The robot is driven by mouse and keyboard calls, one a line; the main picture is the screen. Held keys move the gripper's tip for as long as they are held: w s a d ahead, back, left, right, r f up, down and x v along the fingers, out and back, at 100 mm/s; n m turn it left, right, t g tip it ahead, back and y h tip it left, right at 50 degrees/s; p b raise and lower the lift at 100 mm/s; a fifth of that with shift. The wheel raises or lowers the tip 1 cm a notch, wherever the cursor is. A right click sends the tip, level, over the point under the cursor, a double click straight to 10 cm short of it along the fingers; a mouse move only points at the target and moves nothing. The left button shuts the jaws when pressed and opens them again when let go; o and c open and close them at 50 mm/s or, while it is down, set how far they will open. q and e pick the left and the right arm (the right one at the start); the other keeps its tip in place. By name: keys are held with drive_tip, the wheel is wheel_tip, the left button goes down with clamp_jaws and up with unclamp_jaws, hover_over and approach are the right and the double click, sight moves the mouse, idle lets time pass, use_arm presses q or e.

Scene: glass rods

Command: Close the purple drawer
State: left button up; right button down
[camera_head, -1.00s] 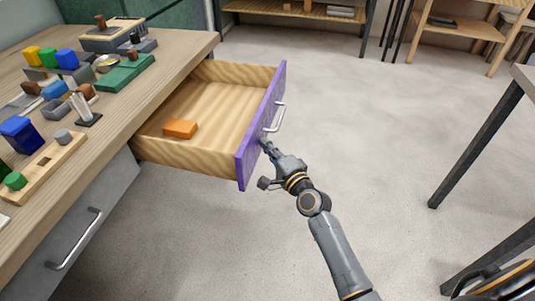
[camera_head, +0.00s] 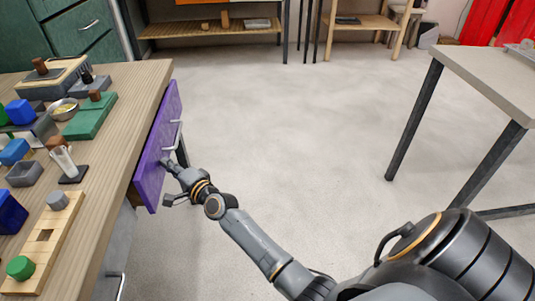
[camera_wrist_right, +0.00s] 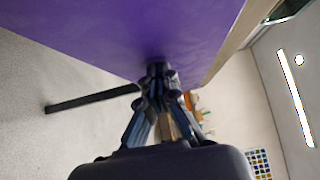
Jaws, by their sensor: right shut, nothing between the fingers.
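The purple drawer front (camera_head: 152,165) stands close against the right edge of the wooden workbench in the head view. Its inside no longer shows; any small gap behind the front is hard to judge. The silver handle (camera_head: 178,136) is on its outer face. My right gripper (camera_head: 166,161) is shut and empty, with its fingertips at the drawer front just below the handle in the picture. In the right wrist view the purple face (camera_wrist_right: 140,35) fills the top, and the shut fingertips (camera_wrist_right: 158,68) appear to touch it. My left gripper is not in view.
The workbench top (camera_head: 125,125) holds a green tray (camera_head: 90,118), a wooden block board (camera_head: 45,245) and several small items. A grey table (camera_head: 495,80) stands at the right. The floor (camera_head: 290,130) between them is clear.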

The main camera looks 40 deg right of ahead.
sight(158, 171)
drive_tip(key=w+a, duration=0.2)
drive_tip(key=a, duration=0.1)
drive_tip(key=shift+w+a, duration=0.2)
drive_tip(key=shift+a, duration=0.1)
drive_tip(key=shift+w+a, duration=0.1)
drive_tip(key=shift+a, duration=0.05)
drive_tip(key=shift+r, duration=0.1)
drive_tip(key=shift+a+r, duration=0.1)
drive_tip(key=shift+a, duration=0.05)
